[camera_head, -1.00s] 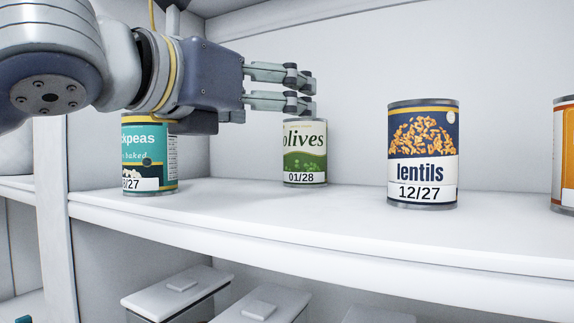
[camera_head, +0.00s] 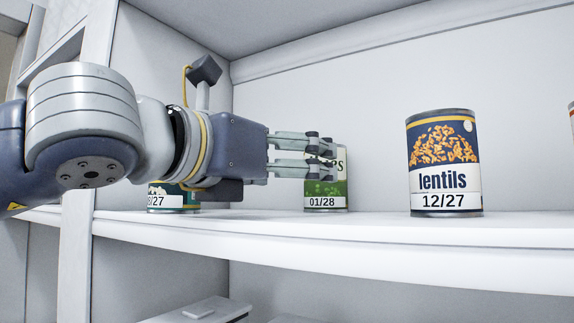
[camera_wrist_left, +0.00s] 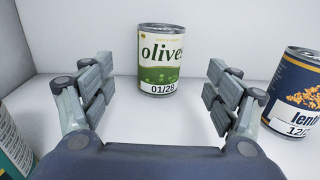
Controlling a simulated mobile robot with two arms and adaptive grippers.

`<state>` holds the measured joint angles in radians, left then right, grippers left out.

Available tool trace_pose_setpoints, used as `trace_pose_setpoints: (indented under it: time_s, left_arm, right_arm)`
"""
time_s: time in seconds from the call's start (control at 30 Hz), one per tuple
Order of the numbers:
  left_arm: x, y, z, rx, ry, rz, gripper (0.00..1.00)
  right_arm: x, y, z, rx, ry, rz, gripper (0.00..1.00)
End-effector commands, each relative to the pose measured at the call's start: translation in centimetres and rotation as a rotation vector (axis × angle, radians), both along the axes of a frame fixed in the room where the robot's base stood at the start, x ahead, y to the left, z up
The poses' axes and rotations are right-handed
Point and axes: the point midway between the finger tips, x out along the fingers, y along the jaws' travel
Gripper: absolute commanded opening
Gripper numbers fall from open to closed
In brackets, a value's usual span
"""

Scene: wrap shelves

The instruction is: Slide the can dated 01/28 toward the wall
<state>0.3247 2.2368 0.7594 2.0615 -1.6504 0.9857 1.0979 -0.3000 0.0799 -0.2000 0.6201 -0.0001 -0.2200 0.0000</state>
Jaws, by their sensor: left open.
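The green and white olives can (camera_head: 327,188), dated 01/28, stands upright on the white shelf. In the left wrist view the olives can (camera_wrist_left: 161,64) stands beyond my open fingers, near the middle between them, with a gap in front of it. My left gripper (camera_head: 325,157) comes in from the left, and its fingers cover part of the can's upper label in the head view. It also shows in the left wrist view (camera_wrist_left: 153,90), open and empty. The back wall (camera_head: 370,100) rises behind the can. My right gripper is not in view.
A lentils can (camera_head: 443,165) dated 12/27 stands to the right, nearer the front edge. A teal can (camera_head: 172,200) stands to the left, mostly hidden behind my arm. The shelf (camera_head: 370,228) is clear between the olives and lentils cans. A lidded box (camera_head: 205,312) sits below.

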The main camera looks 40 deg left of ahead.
Motion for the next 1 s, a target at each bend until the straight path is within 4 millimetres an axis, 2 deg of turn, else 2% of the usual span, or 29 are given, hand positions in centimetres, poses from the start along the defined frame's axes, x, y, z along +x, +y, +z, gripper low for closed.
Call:
trace_pose_setpoints:
  time_s: [0.17,0.4,0.6,0.8,1.0]
  left_arm:
    - [2.1,0.0,0.2,0.001,0.006,0.001,0.81]
    - [6.5,0.0,0.3,0.0,0.006,0.001,0.81]
    - [9.2,-0.1,0.2,0.001,0.004,0.001,0.81]
    - [10.5,-0.1,0.1,0.0,0.001,0.0,0.81]
    - [10.6,-0.1,0.0,0.0,0.001,0.0,0.81]
  right_arm:
    - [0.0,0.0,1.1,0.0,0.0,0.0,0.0]
    - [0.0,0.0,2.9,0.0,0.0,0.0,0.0]
    - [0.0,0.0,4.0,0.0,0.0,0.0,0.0]
    - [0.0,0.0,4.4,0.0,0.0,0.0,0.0]
    - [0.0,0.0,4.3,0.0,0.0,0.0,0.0]
